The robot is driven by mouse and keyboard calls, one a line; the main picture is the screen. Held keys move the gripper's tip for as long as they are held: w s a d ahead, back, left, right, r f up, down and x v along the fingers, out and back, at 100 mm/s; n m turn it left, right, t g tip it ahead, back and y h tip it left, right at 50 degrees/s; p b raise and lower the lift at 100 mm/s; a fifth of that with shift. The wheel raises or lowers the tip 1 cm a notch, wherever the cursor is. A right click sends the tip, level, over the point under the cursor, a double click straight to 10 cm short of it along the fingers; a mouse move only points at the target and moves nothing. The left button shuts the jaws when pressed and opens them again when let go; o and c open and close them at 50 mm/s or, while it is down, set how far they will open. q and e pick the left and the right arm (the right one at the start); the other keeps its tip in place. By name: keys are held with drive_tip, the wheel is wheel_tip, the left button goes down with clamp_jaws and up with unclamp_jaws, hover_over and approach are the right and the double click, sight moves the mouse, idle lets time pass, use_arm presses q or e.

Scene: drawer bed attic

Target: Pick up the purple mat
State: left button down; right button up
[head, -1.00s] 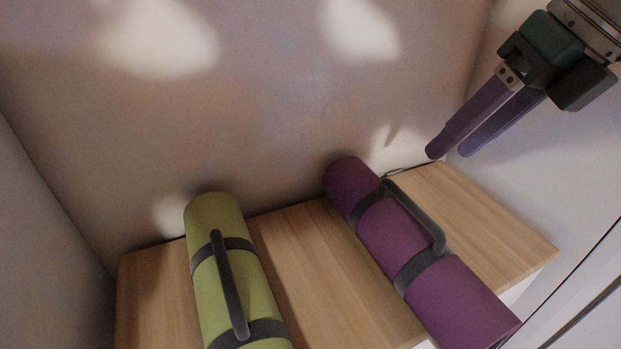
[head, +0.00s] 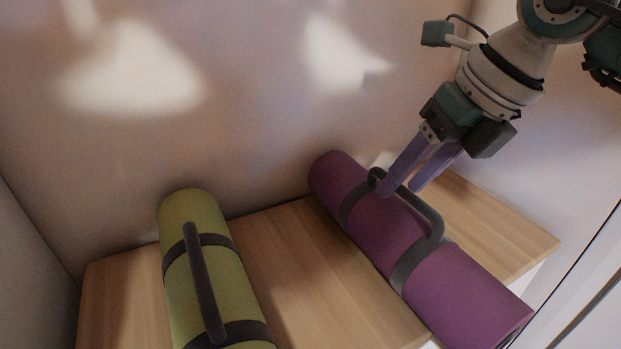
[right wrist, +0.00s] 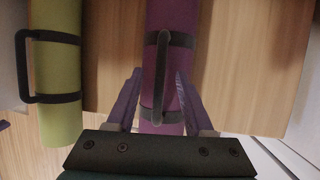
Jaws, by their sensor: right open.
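The purple mat (head: 455,287) lies rolled up on a wooden top, with two dark straps and a raised dark carry handle (head: 427,212). My right gripper (head: 400,190) is open above the mat, close to the handle's far end. In the right wrist view the purple mat (right wrist: 172,15) runs up the middle, and the handle lies between the two purple fingers of my right gripper (right wrist: 156,78). Whether the fingers touch the handle or mat cannot be told. My left gripper is not in view.
A green rolled mat (head: 188,212) with a dark strap handle lies to the left on the same wooden top (head: 310,270). Bare wood separates the two mats. A wall (head: 250,120) stands right behind them, and another wall is at the right.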

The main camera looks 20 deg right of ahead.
drive_tip(key=shift+c, duration=0.3)
clamp_jaws()
idle(1.0)
